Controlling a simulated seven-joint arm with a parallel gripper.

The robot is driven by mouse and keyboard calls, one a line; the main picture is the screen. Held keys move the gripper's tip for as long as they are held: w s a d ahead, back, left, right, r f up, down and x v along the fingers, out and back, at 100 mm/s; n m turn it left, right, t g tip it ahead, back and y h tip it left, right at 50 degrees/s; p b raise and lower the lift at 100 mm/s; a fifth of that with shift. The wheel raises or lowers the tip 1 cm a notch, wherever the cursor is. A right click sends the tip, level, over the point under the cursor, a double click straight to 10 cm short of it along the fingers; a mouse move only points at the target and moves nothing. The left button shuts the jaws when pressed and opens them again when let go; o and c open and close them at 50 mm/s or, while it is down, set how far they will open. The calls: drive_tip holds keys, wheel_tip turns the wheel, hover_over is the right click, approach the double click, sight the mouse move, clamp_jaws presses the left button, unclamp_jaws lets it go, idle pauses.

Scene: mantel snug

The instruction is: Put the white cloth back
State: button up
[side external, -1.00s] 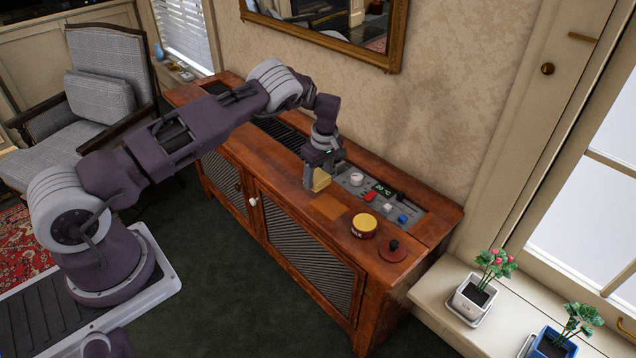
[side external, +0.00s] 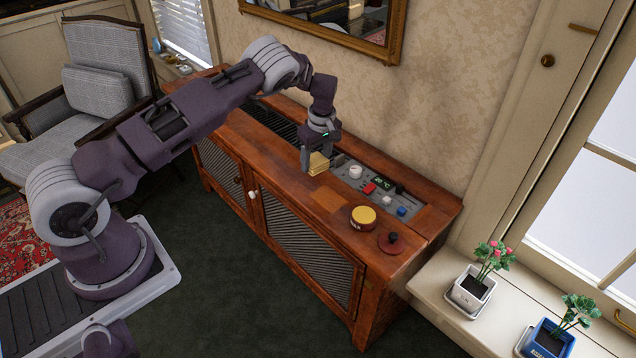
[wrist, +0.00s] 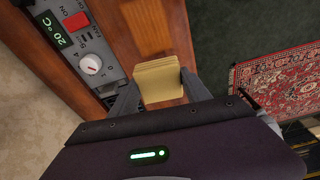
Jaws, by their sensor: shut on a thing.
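No white cloth shows in either view. My gripper (side external: 318,160) is shut on a yellow folded cloth-like thing (side external: 319,165) over the cabinet top (side external: 235,135). In the wrist view, the layered yellow thing (wrist: 160,80) sits between the two fingers of my gripper (wrist: 160,92). I cannot tell whether it touches the wood. A lighter square patch (side external: 331,199) lies bare on the cabinet top, just in front and to the right of it.
A control panel (side external: 378,190) with knobs and a red switch (side external: 369,188) lies behind the gripper. A yellow-lidded tin (side external: 363,216) and a dark red disc with a knob (side external: 391,242) stand at the right. A gilt mirror (side external: 330,25) hangs on the wall.

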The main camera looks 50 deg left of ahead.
sight(303, 174)
drive_tip(key=a+r+m+t+h, duration=0.1)
drive_tip(key=a+r+m+t, duration=0.1)
drive_tip(key=a+m, duration=0.75)
drive_tip(key=f+m, duration=0.1)
drive_tip(key=f, duration=0.2)
drive_tip(key=d+f+m, duration=0.1)
drive_tip(key=f, duration=0.2)
drive_tip(key=w+d+f+m, duration=0.1)
drive_tip(key=f, duration=0.3)
drive_tip(key=shift+f, duration=0.1)
drive_tip(key=o, duration=1.2)
